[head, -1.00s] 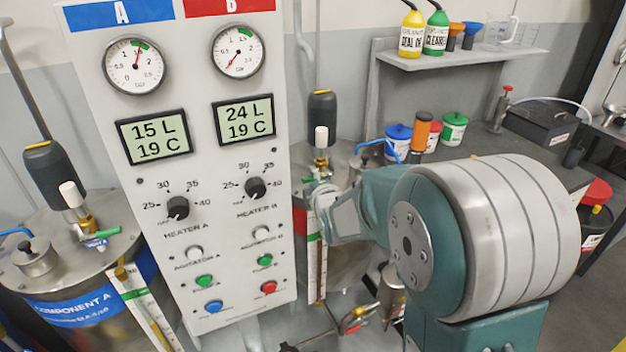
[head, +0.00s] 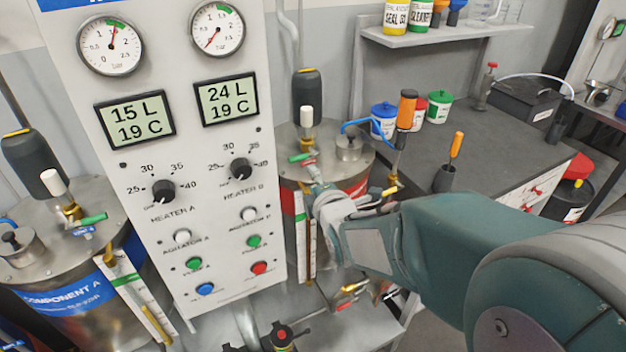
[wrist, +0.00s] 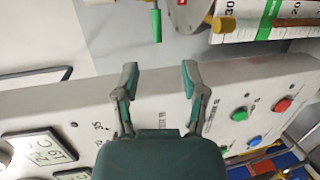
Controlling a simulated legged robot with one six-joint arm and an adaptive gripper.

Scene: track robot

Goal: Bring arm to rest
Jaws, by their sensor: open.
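My arm (head: 450,235) reaches in from the lower right of the head view toward the tank beside the control panel. Its far end lies near that tank's front; the fingers cannot be made out clearly there. In the wrist view my gripper (wrist: 158,80) is open, its two dark green fingers spread with nothing between them. The control panel (wrist: 80,100) appears tilted behind and around the fingers. In the head view the white control panel (head: 220,165) stands left of the arm's end. I cannot tell the gap between fingers and panel.
Tank A (head: 75,245) stands left of the panel and the second tank (head: 350,187) right of it. A dark workbench (head: 490,150) holds tubs, screwdrivers and a black box. A shelf (head: 450,35) with bottles is above it. Pipes and valves (head: 350,290) lie low in front.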

